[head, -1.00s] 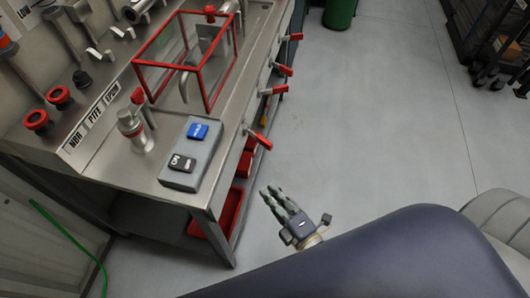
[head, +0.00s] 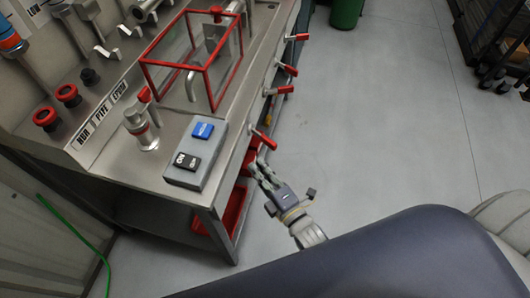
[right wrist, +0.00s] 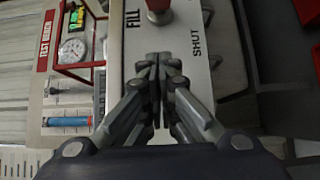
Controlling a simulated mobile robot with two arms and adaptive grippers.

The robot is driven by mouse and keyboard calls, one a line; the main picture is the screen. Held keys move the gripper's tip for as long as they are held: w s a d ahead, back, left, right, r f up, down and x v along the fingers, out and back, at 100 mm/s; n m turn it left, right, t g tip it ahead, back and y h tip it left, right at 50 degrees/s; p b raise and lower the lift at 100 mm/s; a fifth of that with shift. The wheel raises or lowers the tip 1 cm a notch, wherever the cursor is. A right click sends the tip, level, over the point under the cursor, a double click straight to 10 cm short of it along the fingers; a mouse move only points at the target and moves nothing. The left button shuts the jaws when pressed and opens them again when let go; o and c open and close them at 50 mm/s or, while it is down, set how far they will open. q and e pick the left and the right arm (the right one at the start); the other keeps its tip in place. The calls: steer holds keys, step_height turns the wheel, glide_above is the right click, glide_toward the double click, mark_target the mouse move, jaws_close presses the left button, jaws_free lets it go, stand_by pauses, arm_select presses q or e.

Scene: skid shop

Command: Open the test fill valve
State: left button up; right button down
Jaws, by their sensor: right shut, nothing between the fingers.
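A red-handled lever valve (head: 264,138) sticks out from the front edge of the steel bench, the nearest in a row of several alike. In the right wrist view a plate (right wrist: 207,75) reads "FILL" and "SHUT". My left gripper is out of view.
A grey box with blue and black switches (head: 196,154) sits on the bench corner. A red-framed clear guard (head: 178,67) stands behind it. Red bins (head: 236,208) lie under the bench. The floor (head: 390,110) to the right is clear. A gauge (right wrist: 73,50) shows in the right wrist view.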

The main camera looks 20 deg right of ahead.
mark_target(264, 139)
steer(key=w+d, duration=0.1)
steer(key=w, duration=0.1)
steer(key=w+d+p, duration=0.1)
steer(key=w+d, duration=0.1)
stand_by(0.5)
